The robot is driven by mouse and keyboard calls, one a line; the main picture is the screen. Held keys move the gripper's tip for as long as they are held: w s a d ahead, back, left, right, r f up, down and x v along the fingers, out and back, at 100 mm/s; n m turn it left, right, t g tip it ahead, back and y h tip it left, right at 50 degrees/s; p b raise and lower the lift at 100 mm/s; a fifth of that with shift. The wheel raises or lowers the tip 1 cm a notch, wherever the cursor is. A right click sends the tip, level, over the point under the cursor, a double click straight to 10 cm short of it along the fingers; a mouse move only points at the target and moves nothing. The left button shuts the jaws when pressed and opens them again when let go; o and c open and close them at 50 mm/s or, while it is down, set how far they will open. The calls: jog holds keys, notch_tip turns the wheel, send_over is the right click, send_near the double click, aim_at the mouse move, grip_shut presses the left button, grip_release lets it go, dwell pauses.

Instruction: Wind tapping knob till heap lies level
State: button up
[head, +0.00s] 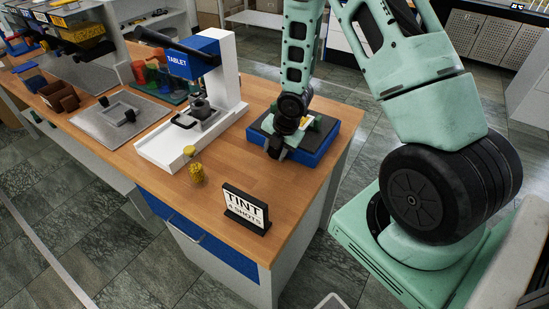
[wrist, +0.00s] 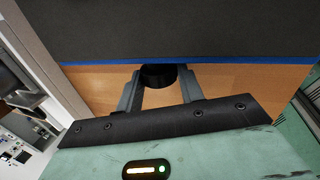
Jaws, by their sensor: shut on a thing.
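A blue box with a dark top (head: 322,142) stands at the right end of the wooden bench; its dark top and blue edge (wrist: 215,62) fill the upper wrist view. My gripper (head: 277,150) is at the box's near left side, low over the bench. In the wrist view my gripper (wrist: 158,84) has its two fingers shut on a black round knob (wrist: 158,76) beside the box. In the head view my gripper hides the knob. A small pale and yellow patch and green parts show on the box top behind my arm; the heap's shape cannot be told.
A white press marked TABLET (head: 228,82) stands left of the box. A metal plate (head: 100,122) lies further left. Bare wood lies between sign and box.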

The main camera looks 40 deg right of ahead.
dwell(0.3)
jog(key=o, duration=1)
jog(key=p+v, duration=0.2)
jog(key=v, duration=0.3)
jog(key=p+v, duration=0.2)
jog(key=v, duration=0.4)
jog(key=p+v, duration=0.2)
jog(key=v, duration=0.4)
jog(key=shift+s+d+p, duration=0.15)
jog(key=shift+s+p, duration=0.25)
